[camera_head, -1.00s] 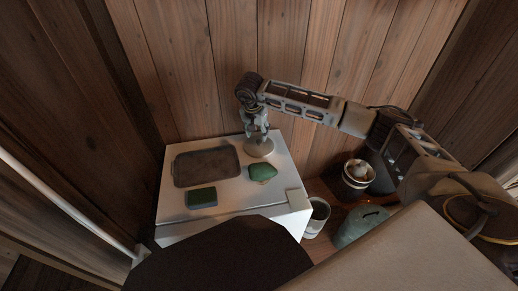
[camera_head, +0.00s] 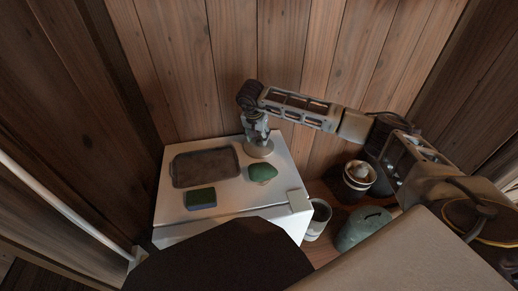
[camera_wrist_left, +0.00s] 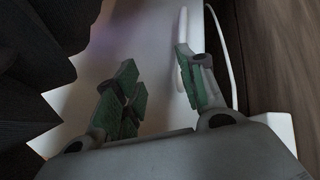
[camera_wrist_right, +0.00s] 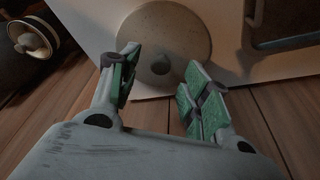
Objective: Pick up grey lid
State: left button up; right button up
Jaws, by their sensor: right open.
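The grey lid (camera_head: 262,151) is a round disc with a small knob, lying flat near the back right edge of a white box top (camera_head: 235,211). In the right wrist view the lid (camera_wrist_right: 185,28) lies just beyond my fingertips, its knob between their lines. My right gripper (camera_head: 257,136) points down at the lid from above; it is open and empty in the right wrist view (camera_wrist_right: 163,66). I cannot tell whether the fingers touch the lid. My left gripper (camera_wrist_left: 160,82) is open and empty beside a pale surface; it does not show in the head view.
A dark tray (camera_head: 205,167), a sponge (camera_head: 200,198) and a green lump (camera_head: 262,173) share the box top. A cup (camera_head: 318,217), a green canister (camera_head: 361,230) and a lidded pot (camera_head: 357,180) stand to the right. Wooden walls close in behind.

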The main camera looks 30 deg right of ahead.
aim_at(259, 141)
jog(key=shift+b+x, duration=0.65)
jog(key=shift+x, duration=0.9)
grip_shut()
